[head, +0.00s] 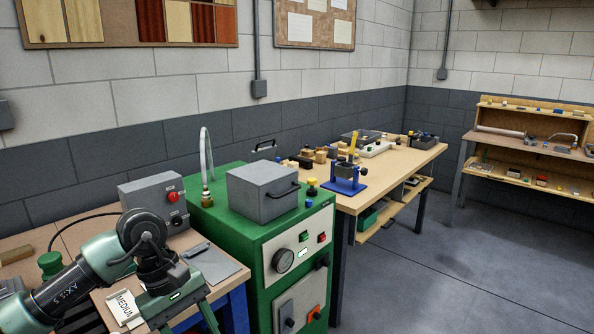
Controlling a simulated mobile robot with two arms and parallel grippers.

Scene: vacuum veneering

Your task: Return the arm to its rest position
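My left arm (78,282) comes in from the lower left and bends at a dark wrist joint. My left gripper (182,306) hangs below this wrist at the bottom edge of the head view. Its fingertips are cut off by the frame, so I cannot see whether it is open or shut or holds anything. It is in front of the near workbench, left of the green machine cabinet. My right arm and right gripper are not in view.
A green cabinet (252,246) with a grey lidded box (262,192) stands at centre. A grey control box (152,202) with a red button is behind my arm. A wooden bench (400,166) holds a blue-based fixture (346,180). Floor at right is clear.

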